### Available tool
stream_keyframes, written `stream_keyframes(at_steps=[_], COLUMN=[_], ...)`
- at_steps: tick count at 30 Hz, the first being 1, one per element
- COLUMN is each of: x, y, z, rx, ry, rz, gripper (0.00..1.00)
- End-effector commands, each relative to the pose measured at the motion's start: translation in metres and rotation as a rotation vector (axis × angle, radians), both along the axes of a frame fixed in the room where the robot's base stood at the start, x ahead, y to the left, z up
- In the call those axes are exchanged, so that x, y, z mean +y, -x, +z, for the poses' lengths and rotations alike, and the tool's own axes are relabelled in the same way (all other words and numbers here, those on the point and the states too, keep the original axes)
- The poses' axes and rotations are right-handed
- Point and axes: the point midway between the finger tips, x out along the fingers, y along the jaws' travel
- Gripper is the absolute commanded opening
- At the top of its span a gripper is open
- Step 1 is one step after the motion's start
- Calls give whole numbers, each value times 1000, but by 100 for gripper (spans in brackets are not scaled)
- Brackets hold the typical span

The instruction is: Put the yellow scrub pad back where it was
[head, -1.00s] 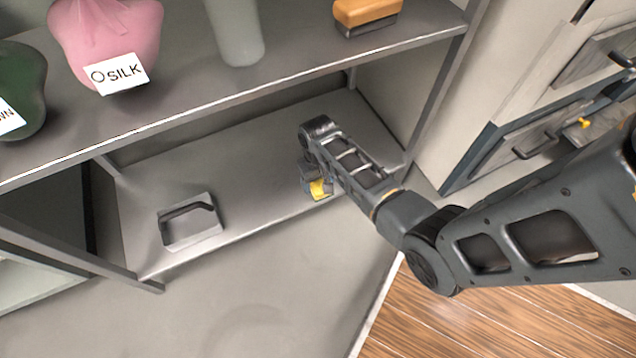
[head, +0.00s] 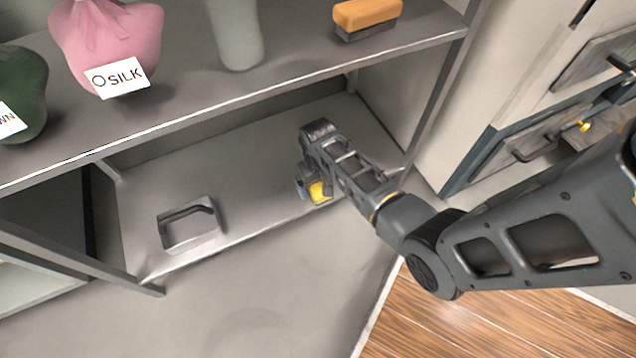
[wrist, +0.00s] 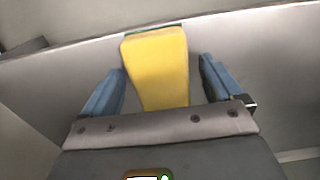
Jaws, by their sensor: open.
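The yellow scrub pad (wrist: 157,66) has a thin green layer at its far edge in the wrist view. It stands between the two blue fingers of my gripper (wrist: 160,88), with a gap on each side. In the head view the yellow scrub pad (head: 319,192) shows at the front right of the lower shelf (head: 255,180), partly hidden by my arm. My gripper (head: 313,192) is open around it, low over the shelf's front edge. Whether the pad rests fully on the shelf is hard to tell.
A grey handled object (head: 188,224) sits on the lower shelf at left. The upper shelf above holds a pink SILK bag (head: 107,40), a dark green bag (head: 20,90), a pale cylinder (head: 236,35) and an orange brush (head: 367,14). The shelf's right post (head: 437,85) is close to my arm.

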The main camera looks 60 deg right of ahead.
Motion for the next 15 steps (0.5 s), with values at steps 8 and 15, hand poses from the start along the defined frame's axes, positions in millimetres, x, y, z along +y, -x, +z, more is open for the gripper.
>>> stream_keyframes(at_steps=[8,15], x=[0,0], y=[-1,0], z=[56,98], rx=[-2,-2], ry=[1,1], rz=[1,0], gripper=[93,93])
